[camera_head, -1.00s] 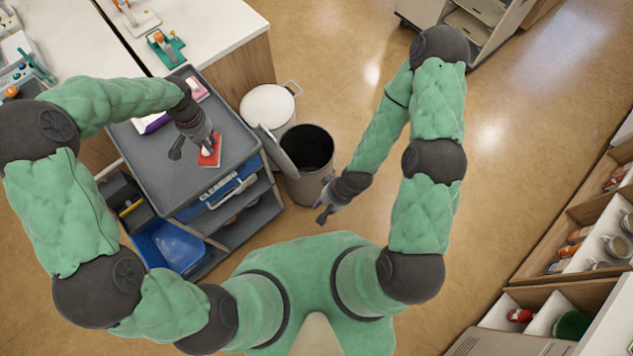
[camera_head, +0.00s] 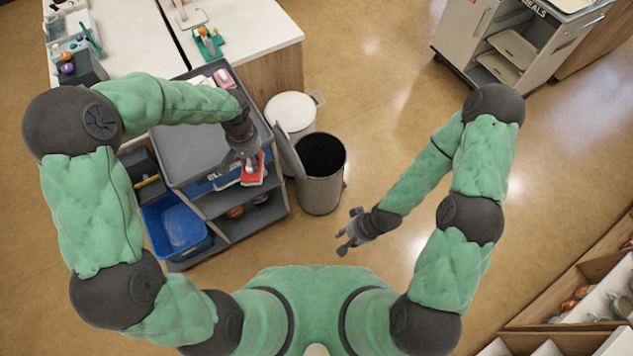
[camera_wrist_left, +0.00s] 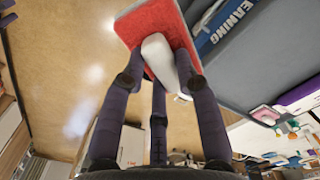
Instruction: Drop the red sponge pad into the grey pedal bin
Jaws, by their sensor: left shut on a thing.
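The red sponge pad (camera_head: 253,172) is held by my left gripper (camera_head: 246,162) at the right front edge of the grey cart. In the left wrist view the red pad (camera_wrist_left: 155,32) has a pale handle-like piece between the fingers. The grey pedal bin (camera_head: 321,185) stands on the floor to the right of the pad, with its lid (camera_head: 288,152) raised and its dark mouth open. The pad is to the left of the bin mouth, apart from it. My right gripper (camera_head: 347,238) is open and empty, below and right of the bin.
The grey cart (camera_head: 190,155) carries a pink item (camera_head: 223,78) on top and a blue tub (camera_head: 175,228) low at its side. A white round-lidded bin (camera_head: 291,113) stands behind the pedal bin. Floor to the right is clear.

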